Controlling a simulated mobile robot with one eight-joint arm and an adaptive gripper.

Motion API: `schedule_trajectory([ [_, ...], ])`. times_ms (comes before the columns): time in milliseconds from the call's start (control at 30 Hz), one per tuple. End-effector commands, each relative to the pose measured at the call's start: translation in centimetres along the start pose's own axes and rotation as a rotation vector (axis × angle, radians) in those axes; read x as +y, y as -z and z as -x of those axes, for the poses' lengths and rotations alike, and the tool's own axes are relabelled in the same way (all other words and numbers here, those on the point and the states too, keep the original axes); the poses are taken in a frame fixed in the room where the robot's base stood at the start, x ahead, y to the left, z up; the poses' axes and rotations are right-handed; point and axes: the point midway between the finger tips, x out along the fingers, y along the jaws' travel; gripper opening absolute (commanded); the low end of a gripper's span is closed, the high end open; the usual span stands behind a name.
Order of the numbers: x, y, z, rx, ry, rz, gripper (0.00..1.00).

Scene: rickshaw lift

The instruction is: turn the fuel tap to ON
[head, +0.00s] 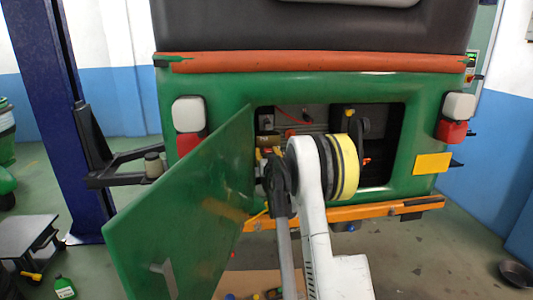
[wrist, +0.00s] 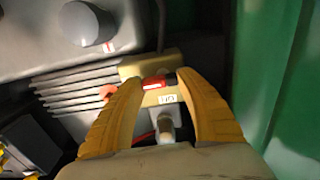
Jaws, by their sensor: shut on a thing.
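The fuel tap shows in the wrist view as a red lever (wrist: 153,82) on a beige block (wrist: 135,68). A small white label (wrist: 168,99) sits just below the lever; its letters look like ON upside down. My gripper (wrist: 160,80) has its two yellow fingers on either side of the lever, shut on it, with the tips near its ends. In the head view my gripper (head: 270,153) reaches into the left part of the open rear compartment. There the tap is mostly hidden by my gripper and arm.
The green hatch door (head: 185,205) stands open to the left, close to my arm. A grey finned housing (wrist: 60,60) with a round knob (wrist: 90,23) is beside the tap. A green panel (wrist: 285,80) bounds the right side. An orange bumper (head: 385,210) runs below the opening.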

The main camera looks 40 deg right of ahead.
Motion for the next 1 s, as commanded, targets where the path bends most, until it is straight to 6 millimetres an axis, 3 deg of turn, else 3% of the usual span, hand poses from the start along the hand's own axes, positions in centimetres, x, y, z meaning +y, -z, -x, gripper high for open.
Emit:
schedule_trajectory([
  [367,-0.02,0.14,-0.05,-0.001,0.001,0.123,0.13],
  [1000,-0.21,0.4,-0.07,-0.001,0.001,0.704,0.13],
])
